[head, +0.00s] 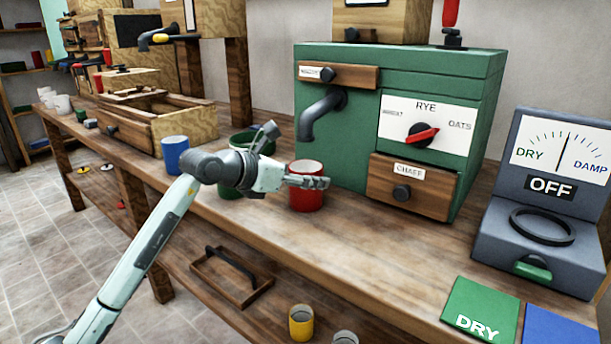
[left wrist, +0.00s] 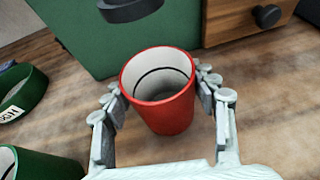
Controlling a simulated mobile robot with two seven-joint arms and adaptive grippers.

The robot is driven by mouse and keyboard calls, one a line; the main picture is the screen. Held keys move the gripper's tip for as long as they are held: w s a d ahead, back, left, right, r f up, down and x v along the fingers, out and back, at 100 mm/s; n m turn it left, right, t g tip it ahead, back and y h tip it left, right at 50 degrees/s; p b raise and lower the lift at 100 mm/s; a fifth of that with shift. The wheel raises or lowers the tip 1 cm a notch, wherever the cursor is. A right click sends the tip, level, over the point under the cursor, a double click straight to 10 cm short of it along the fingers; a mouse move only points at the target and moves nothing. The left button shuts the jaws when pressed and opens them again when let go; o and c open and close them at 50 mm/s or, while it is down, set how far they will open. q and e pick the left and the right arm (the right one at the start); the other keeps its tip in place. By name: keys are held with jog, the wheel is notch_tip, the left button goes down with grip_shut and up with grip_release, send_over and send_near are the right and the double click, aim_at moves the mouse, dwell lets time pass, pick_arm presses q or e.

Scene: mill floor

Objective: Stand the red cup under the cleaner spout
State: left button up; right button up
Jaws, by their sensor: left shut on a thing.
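The red cup (head: 307,196) stands upright at the front of the green cleaner (head: 340,150) in the head view. My left gripper (head: 308,182) is shut on the cup. In the left wrist view the red cup (left wrist: 160,100) is between both fingers (left wrist: 165,110), and its inside looks empty. The dark cleaner spout (head: 318,112) curves down from the green front, above the cup in the head picture. In the left wrist view the spout (left wrist: 130,8) is at the top, beyond the cup and a little left. I cannot tell whether the cup touches the bench. My right gripper is out of view.
Green containers (head: 240,142) and a blue cup (head: 175,155) stand left of the red cup. A damp meter (head: 545,190) and green DRY mat (head: 478,308) are at the right. The bench (head: 370,260) is clear in front of the cleaner. A yellow cup (head: 301,322) is on the lower shelf.

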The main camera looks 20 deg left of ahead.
pick_arm(q)
jog(key=o, duration=1.4)
jog(key=shift+o, duration=0.2)
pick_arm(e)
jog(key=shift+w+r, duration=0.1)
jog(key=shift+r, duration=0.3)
